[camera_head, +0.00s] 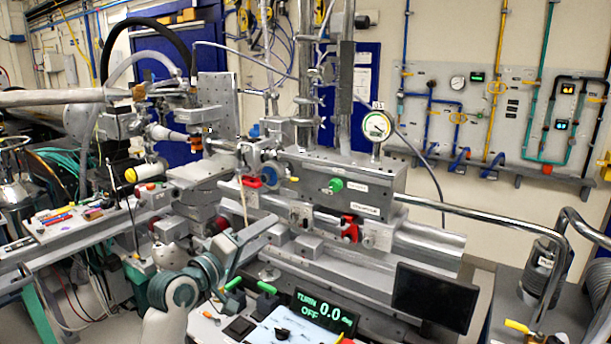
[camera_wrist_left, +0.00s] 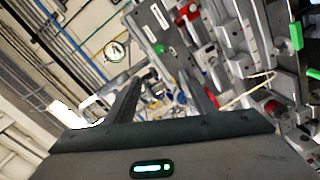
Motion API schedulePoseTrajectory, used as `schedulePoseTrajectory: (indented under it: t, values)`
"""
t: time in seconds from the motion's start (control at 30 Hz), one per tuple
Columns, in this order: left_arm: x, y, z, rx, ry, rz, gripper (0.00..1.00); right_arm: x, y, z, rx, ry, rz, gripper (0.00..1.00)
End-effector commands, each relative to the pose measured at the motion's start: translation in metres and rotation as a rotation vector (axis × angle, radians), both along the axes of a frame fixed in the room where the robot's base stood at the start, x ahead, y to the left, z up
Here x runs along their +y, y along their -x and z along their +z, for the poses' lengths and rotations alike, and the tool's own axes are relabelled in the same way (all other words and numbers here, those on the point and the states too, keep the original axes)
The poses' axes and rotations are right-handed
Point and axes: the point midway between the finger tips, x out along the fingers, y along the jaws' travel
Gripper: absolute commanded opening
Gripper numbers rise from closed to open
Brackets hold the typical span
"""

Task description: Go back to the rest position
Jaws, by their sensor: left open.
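My left arm (camera_head: 180,290), white with teal joints, comes in at the lower left of the head view. Its gripper (camera_head: 245,238) is in front of the metal beamline apparatus. In the left wrist view the two dark fingers of the gripper (camera_wrist_left: 162,82) stand apart with nothing seen held between them. The apparatus lies beyond them; I cannot tell how far the fingertips are from it. My right gripper is not in view.
The grey apparatus box (camera_head: 330,172) carries a green knob (camera_head: 336,185), a round gauge (camera_head: 376,126) and a red clamp (camera_head: 350,230). A display (camera_head: 322,311) reads "TURN 0.0 OFF". A dark monitor (camera_head: 435,297) and a bent pipe (camera_head: 485,215) stand to the right. A cluttered bench (camera_head: 75,232) is left.

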Motion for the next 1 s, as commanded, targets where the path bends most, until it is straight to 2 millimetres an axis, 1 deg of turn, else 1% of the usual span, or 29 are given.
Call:
schedulePoseTrajectory:
  t: [0.07, 0.1, 0.37, 0.57, 0.6, 0.67, 0.77, 0.83, 0.87, 0.9, 0.97, 1.0]
  values:
    - [0.000, 0.000, -0.001, 0.001, -0.001, 0.000, 0.49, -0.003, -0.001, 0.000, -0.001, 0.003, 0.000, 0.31]
    - [0.000, 0.002, -0.007, 0.007, -0.012, 0.002, 0.49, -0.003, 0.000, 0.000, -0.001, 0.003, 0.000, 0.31]
    - [0.002, 0.015, -0.038, 0.029, -0.079, 0.010, 0.49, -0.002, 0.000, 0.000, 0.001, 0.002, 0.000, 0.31]
    - [0.006, 0.032, -0.076, 0.061, -0.161, 0.018, 0.49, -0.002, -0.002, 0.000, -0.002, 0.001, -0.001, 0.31]
    - [0.006, 0.037, -0.087, 0.072, -0.185, 0.018, 0.49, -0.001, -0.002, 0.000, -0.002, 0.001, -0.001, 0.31]
    - [0.008, 0.046, -0.102, 0.085, -0.219, 0.020, 0.49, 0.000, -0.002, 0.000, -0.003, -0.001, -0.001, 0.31]
    - [0.012, 0.063, -0.132, 0.114, -0.289, 0.021, 0.49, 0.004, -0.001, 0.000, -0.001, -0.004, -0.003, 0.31]
    - [0.015, 0.080, -0.158, 0.139, -0.348, 0.019, 0.49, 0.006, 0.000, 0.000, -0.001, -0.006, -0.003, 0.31]
    - [0.017, 0.088, -0.170, 0.152, -0.378, 0.018, 0.49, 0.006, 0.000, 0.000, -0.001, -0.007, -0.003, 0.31]
    - [0.020, 0.102, -0.188, 0.172, -0.423, 0.015, 0.49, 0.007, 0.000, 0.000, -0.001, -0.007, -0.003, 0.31]
    - [0.025, 0.125, -0.216, 0.205, -0.494, 0.008, 0.49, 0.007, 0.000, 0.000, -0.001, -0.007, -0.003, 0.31]
    - [0.029, 0.142, -0.233, 0.226, -0.545, 0.000, 0.49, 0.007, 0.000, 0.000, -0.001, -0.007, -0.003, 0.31]
